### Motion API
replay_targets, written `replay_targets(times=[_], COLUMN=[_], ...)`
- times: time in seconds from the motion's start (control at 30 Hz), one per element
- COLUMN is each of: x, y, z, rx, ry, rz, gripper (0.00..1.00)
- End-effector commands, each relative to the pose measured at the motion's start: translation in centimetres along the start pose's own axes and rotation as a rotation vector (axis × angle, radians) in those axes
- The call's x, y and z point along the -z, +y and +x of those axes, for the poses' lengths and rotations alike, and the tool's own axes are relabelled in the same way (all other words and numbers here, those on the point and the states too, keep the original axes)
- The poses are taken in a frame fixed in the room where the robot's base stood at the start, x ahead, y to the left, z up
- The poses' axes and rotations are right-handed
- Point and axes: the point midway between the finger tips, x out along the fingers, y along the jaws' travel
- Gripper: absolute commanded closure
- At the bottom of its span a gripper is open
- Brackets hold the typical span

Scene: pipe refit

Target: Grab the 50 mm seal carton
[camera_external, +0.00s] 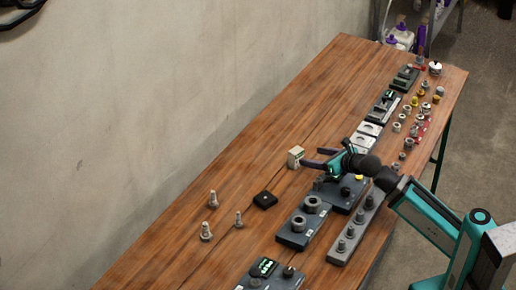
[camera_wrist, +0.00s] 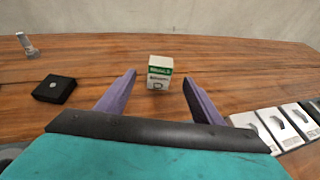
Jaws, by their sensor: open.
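A small white carton with a green top band (camera_wrist: 159,73) stands upright on the wooden table (camera_wrist: 226,60) in the wrist view. The carton also shows in the external view (camera_external: 295,157), just beyond my gripper's fingertips. Its print is too small to read, so I cannot tell its size marking. My gripper (camera_wrist: 158,76) is open, with its two purple fingers spread left and right of the carton's line. The carton looks slightly ahead of the fingertips, not touching them. In the external view my gripper (camera_external: 304,158) is low over the table, pointing left toward the carton.
A black square block (camera_external: 265,200) and several metal bolts (camera_external: 207,231) stand to the left. Dark fixture blocks (camera_external: 303,221) and light grey plates (camera_external: 368,132) line the table near my arm. The wall (camera_external: 120,110) runs along the far side; bare table surrounds the carton.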

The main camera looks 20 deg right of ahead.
Motion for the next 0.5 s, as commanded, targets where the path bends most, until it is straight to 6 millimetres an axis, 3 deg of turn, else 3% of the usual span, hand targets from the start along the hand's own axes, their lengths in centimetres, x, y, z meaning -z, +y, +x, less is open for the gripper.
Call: replay_targets(times=[0.5], x=[0.05], y=[0.13], z=[0.61], rx=[-0.001], ry=[0.002], rz=[-0.003], gripper=[0.39])
